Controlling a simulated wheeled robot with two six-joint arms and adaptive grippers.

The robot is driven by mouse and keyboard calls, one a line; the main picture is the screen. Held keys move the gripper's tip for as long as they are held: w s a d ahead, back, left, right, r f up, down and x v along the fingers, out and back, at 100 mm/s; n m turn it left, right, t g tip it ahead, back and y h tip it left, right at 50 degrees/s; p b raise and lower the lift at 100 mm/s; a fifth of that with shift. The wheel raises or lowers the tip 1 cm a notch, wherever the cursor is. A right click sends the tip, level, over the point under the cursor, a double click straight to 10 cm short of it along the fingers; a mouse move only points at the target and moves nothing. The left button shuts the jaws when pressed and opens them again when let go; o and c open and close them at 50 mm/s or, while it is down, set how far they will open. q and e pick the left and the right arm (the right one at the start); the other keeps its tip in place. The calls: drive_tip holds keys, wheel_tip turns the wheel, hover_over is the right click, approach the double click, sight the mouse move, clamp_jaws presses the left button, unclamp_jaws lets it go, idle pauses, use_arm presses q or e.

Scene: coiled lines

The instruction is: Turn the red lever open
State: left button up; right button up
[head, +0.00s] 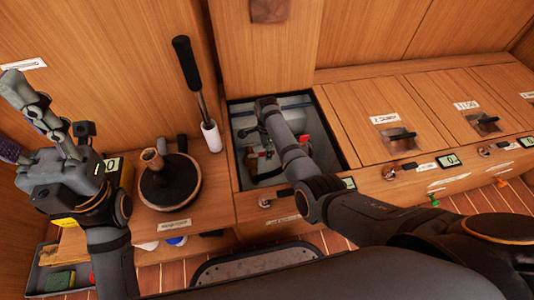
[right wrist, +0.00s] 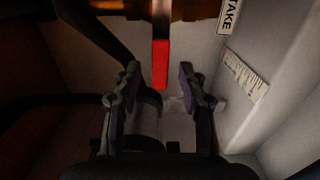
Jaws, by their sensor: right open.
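The red lever (right wrist: 160,64) hangs down from a brass-coloured fitting (right wrist: 135,10) in the right wrist view. My right gripper (right wrist: 160,77) is open, with a finger on each side of the lever's lower end. I see no clear contact between fingers and lever. In the head view my right arm reaches down into the open locker (head: 334,137), and its gripper is mostly hidden there. A small red patch (head: 304,140) shows in the locker; I cannot tell if it is the lever. My left gripper (head: 12,115) is raised at the far left, fingers apart and empty.
A white "TAKE" label (right wrist: 229,14) and pale walls lie right of the lever. A dark hose (right wrist: 95,35) runs on the left. Beside the locker are a black-handled lever (head: 189,72) and a winch drum (head: 170,186). Closed hatches (head: 455,95) lie to the right.

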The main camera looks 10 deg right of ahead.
drive_tip(key=shift+f, duration=0.3)
clamp_jaws()
idle(0.3)
